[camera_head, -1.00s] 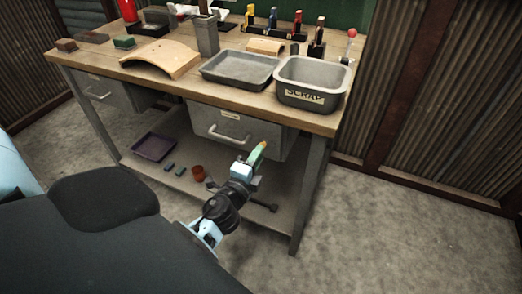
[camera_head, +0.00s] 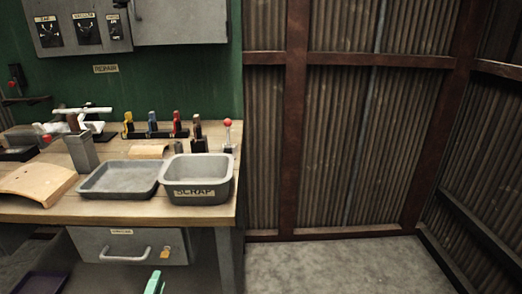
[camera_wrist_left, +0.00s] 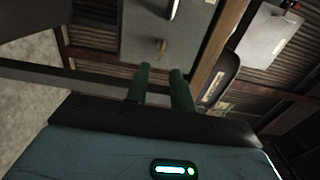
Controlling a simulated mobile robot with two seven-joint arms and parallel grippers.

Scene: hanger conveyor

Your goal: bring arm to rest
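My left gripper (camera_head: 155,283) shows only by its green fingertips at the bottom edge of the head view, in front of the bench's grey drawer. The rest of that arm is out of frame. In the left wrist view its two green fingers (camera_wrist_left: 160,88) stand apart with a gap and nothing between them. The drawer with its handle shows beyond the fingers. My right gripper is in neither view.
The wooden workbench (camera_head: 120,209) holds a grey tray (camera_head: 120,178), a SCRAP bin (camera_head: 196,180) and a curved wooden piece (camera_head: 38,182). The closed drawer (camera_head: 105,240) hangs below. Bare floor (camera_head: 330,268) lies right of the bench before corrugated walls.

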